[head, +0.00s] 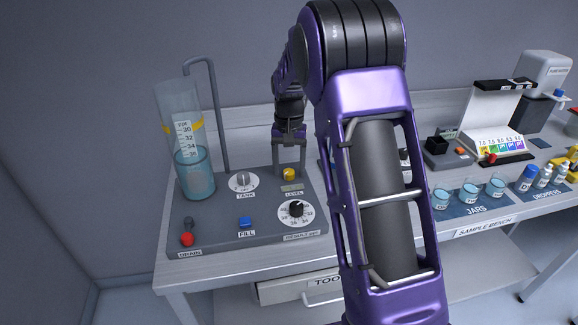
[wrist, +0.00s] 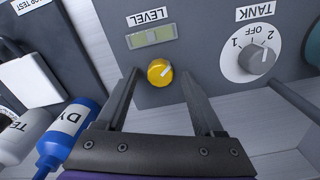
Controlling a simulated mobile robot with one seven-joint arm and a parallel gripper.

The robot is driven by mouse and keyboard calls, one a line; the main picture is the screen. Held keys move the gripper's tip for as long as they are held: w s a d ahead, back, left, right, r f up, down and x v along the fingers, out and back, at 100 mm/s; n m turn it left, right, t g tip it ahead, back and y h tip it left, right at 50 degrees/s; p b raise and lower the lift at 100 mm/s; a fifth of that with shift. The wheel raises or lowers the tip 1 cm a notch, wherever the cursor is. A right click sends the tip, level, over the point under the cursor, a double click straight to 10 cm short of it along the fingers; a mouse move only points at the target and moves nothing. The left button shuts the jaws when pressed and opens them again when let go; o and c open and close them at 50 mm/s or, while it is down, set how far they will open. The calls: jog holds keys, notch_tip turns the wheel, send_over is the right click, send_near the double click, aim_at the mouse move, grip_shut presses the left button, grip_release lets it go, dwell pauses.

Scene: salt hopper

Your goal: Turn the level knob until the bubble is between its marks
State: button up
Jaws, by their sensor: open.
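The yellow level knob (head: 289,173) stands on the grey panel (head: 262,225) near its back right. It also shows in the wrist view (wrist: 160,72). The level vial (wrist: 151,37), a small pale green window beside the LEVEL label (wrist: 147,16), lies close to the knob; in the head view it is a small strip (head: 292,187). The bubble and its marks are too small to make out clearly. My gripper (wrist: 159,76) is open, with one finger on each side of the knob and a visible gap on both sides. It points down at the panel.
The TANK dial (head: 243,182) is left of the level knob, and the result dial (head: 296,211) is in front. A clear cylinder (head: 193,165) with blue liquid and a bent pipe (head: 217,110) stand at the left.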

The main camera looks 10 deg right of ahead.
aim_at(289, 171)
notch_tip(289, 171, up, 18)
jog(key=p, duration=0.1)
jog(key=shift+f+p, duration=0.25)
jog(key=shift+p, duration=0.15)
